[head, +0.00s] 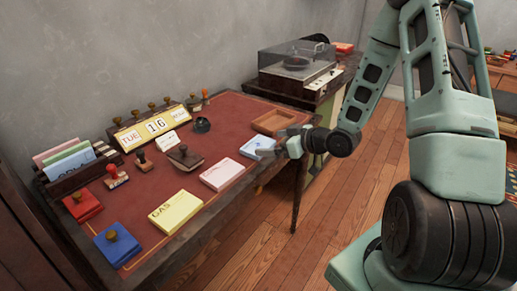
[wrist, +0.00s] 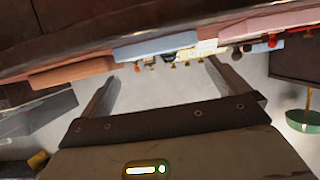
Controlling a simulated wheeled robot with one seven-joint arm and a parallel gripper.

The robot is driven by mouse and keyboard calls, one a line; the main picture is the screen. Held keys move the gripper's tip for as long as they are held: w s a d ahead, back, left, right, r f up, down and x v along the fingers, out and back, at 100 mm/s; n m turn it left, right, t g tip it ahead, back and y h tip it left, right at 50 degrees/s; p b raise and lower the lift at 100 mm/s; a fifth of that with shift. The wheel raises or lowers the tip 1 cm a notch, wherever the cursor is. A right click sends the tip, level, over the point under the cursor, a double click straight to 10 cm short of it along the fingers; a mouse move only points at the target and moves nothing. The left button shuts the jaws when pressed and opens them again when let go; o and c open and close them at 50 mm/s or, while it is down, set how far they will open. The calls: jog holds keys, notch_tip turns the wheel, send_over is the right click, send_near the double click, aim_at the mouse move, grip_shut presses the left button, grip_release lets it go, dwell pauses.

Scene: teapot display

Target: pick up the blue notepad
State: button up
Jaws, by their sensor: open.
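The light blue notepad (head: 256,147) lies flat near the front edge of the red-topped desk, at its right part. My gripper (head: 279,147) is just right of the notepad in the head view, at the desk edge, and partly overlaps it. In the wrist view the notepad (wrist: 155,47) shows edge-on just beyond my open gripper (wrist: 163,70), roughly between its two fingers. Nothing is held between the fingers. Whether a finger touches the notepad, I cannot tell.
A wooden tray (head: 275,122) sits behind the notepad. A pink pad (head: 222,174) and a yellow pad (head: 176,212) lie to its left along the front edge. Stamps, a calendar (head: 157,126) and a card rack fill the back. A record player (head: 297,64) stands beyond.

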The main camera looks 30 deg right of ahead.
aim_at(260, 145)
jog(key=x, duration=0.5)
jog(key=shift+f, duration=0.45)
jog(key=c, duration=0.7)
jog(key=shift+o, duration=0.2)
jog(key=shift+r, duration=0.1)
notch_tip(260, 145, up, 10)
jog(key=shift+f+p, duration=0.1)
jog(key=shift+p, duration=0.65)
jog(key=shift+s, duration=0.1)
